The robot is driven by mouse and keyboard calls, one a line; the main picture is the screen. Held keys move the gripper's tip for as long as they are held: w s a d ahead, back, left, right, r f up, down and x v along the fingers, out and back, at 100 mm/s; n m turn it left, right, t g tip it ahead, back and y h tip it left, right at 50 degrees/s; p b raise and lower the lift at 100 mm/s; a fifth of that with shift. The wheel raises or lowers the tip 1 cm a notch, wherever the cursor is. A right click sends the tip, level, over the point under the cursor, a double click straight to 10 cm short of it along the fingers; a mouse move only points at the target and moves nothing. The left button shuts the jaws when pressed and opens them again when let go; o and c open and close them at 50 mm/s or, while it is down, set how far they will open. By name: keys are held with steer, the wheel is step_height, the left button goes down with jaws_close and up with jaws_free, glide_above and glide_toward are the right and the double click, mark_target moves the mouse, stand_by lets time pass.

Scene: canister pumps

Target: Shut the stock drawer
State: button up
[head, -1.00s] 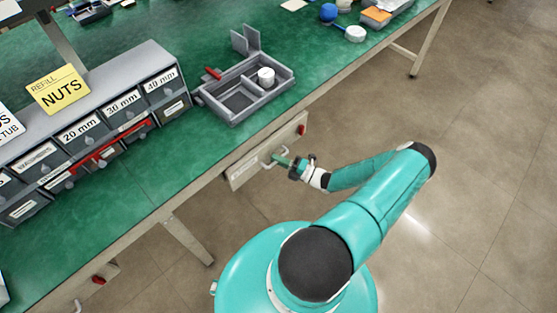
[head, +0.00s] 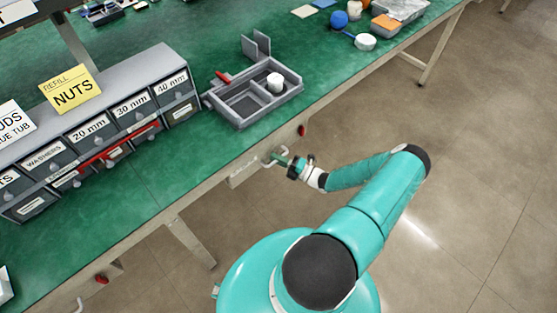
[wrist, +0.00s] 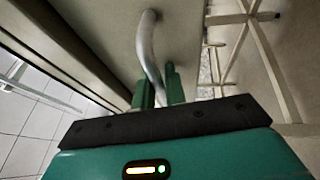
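The stock drawer (head: 243,174) is under the front edge of the green bench, its pale front close to that edge in the head view. Its grey bar handle (wrist: 146,40) curves out from the pale front in the wrist view. My gripper (head: 282,159) is at the handle, in front of the drawer. In the wrist view my two green fingers (wrist: 160,92) lie on either side of the bar, close against it, and look shut on it. The drawer's inside is hidden from both views.
On the bench (head: 165,180) stand a grey divided tray (head: 240,121) with a white canister (head: 275,82), and a labelled bin rack (head: 95,128). A red knob (head: 301,130) is on the bench front. Open floor (head: 480,150) lies to the right.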

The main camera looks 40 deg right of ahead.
steer(key=shift+w+r, duration=0.1)
stand_by(0.3)
steer(key=v, duration=1.4)
steer(key=w+a+r+n+g, duration=0.3)
steer(key=a+r+n+g, duration=0.25)
steer(key=r+n, duration=0.4)
steer(key=w+a+r+n+g, duration=0.35)
steer(key=r+n+g, duration=0.25)
steer(key=r+n, duration=0.3)
steer(key=w+a+r+n+g, duration=0.3)
steer(key=a+r+n+g, duration=0.25)
steer(key=r+n, duration=0.4)
steer(key=s+a+r+n+t+h, duration=0.2)
steer(key=s+a+r+n+h, duration=0.2)
steer(key=a+r+n, duration=0.5)
steer(key=s+a+r+n+t+h, duration=0.2)
steer(key=s+a+r+n+h, duration=0.2)
steer(key=s+a+r+n, duration=0.4)
steer(key=shift+a+r+n, duration=0.45)
steer(key=shift+r+n, duration=1.15)
steer(key=shift+r, duration=1.7)
